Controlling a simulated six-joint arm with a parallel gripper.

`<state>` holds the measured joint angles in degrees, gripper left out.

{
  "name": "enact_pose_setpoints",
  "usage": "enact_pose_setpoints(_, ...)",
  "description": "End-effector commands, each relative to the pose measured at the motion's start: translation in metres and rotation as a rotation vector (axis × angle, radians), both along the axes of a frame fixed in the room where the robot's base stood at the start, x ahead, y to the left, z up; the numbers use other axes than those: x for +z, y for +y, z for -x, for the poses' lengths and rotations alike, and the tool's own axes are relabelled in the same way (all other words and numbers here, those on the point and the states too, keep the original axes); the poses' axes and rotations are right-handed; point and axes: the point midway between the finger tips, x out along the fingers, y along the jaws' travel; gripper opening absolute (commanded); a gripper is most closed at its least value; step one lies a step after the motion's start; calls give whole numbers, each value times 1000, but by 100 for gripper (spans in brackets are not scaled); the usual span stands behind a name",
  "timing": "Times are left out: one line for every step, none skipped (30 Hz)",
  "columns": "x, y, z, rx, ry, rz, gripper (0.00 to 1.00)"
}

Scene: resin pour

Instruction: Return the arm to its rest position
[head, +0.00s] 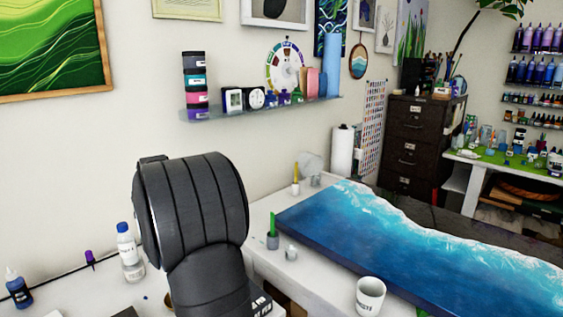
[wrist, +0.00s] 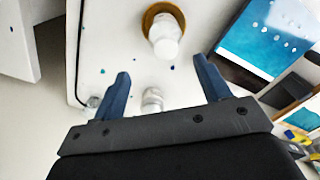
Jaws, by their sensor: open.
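My gripper (wrist: 160,88) shows in the wrist view with its two blue fingers spread wide apart and nothing held between them. Beyond the fingers is a white table (wrist: 120,35). A white container on a round brown base (wrist: 163,27) stands on the table above the gap between the fingers. A smaller clear-white container (wrist: 152,100) shows between the fingers, partly hidden by the gripper body; it does not appear gripped. In the head view my dark arm rises at lower centre-left, and the gripper itself is not visible there.
A blue wave resin panel (head: 400,245) lies on the white table at right.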

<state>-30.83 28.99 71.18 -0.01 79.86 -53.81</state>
Motion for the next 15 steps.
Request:
enact_pose_setpoints(-1,12,1,-2,0,0,70)
enact_pose_setpoints(-1,18,1,-7,0,0,70)
enact_pose_setpoints(-2,26,2,-12,0,0,70)
enact_pose_setpoints(-3,32,2,-17,0,0,70)
enact_pose_setpoints(-3,38,3,-22,-1,0,70)
enact_pose_setpoints(-3,46,4,-27,0,0,70)
enact_pose_setpoints(-4,52,5,-31,0,0,70)
enact_pose_setpoints(-5,58,5,-36,0,0,70)
enact_pose_setpoints(-5,65,7,-42,0,0,70)
enact_pose_setpoints(-5,72,8,-45,0,0,70)
enact_pose_setpoints(-6,77,9,-50,0,0,70)
enact_pose_setpoints(-9,84,11,-53,1,2,70)
enact_pose_setpoints(-13,89,12,-53,2,2,70)
enact_pose_setpoints(-15,94,14,-54,1,1,70)
enact_pose_setpoints(-20,101,15,-53,1,1,70)
